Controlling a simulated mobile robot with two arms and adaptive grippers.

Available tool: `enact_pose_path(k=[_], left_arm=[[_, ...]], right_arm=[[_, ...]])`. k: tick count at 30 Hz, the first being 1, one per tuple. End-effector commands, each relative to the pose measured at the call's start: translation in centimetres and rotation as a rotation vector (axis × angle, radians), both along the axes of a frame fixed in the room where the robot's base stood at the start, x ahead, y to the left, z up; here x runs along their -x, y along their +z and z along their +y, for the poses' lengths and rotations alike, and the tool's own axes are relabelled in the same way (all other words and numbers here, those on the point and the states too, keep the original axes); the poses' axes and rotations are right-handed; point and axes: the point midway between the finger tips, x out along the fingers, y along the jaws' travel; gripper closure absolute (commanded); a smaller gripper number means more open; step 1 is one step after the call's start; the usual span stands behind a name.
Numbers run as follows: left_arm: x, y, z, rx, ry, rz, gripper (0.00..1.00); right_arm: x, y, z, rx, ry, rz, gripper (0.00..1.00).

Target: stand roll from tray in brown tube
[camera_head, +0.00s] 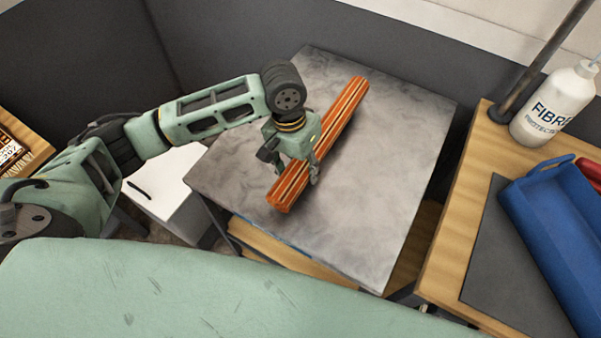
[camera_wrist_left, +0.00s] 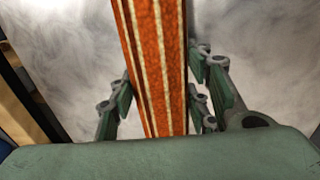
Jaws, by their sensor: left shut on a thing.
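An orange roll with cream and dark stripes (camera_head: 347,106) lies flat, slanting across a grey metal-topped table (camera_head: 397,150) in the head view. My left gripper (camera_head: 297,177) is over the roll's near part with its fingers on either side, shut on it. In the left wrist view the roll (camera_wrist_left: 156,60) runs between the fingers of the left gripper (camera_wrist_left: 165,105). The roll appears to be at the table surface; I cannot tell whether it is lifted. No brown tube is recognisable in view. The right gripper is not in view.
A wooden bench (camera_head: 451,237) on the right carries a white bottle (camera_head: 553,104), a dark mat (camera_head: 507,262) and a blue tray (camera_head: 555,225). A red object (camera_head: 590,170) is behind the tray. A dark wall (camera_head: 225,40) stands behind the metal table. The metal top around the roll is clear.

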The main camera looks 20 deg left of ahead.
Motion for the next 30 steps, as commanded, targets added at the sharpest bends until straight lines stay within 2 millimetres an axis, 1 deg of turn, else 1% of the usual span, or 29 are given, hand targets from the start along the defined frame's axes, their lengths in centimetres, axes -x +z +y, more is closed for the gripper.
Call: enact_pose_path(k=[3, 6, 9, 16, 17, 21, 23, 30], left_arm=[[0.0, -1.8, 0.0, 0.0, 0.001, 0.001, 1.0], [0.0, -2.9, 0.0, 0.0, 0.0, -0.001, 1.0], [-0.1, -3.3, 0.0, 0.0, -0.001, -0.003, 1.0], [-0.1, -3.3, 0.0, 0.001, -0.001, -0.003, 1.0], [0.0, -3.4, 0.0, -0.001, 0.0, 0.001, 0.53], [0.0, -3.4, 0.0, -0.001, 0.0, 0.001, 0.41], [0.0, -3.4, 0.0, -0.001, 0.0, 0.001, 0.37], [0.0, -3.4, 0.0, -0.001, 0.0, 0.001, 0.37]], right_arm=[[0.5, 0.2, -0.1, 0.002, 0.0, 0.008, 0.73], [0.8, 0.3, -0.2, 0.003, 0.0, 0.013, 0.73], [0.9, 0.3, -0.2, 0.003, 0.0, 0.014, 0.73], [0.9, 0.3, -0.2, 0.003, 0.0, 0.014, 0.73], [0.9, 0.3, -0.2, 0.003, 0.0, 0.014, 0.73], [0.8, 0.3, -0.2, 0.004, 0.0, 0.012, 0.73], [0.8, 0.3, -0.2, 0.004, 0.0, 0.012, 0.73], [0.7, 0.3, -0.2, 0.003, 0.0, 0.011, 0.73]])
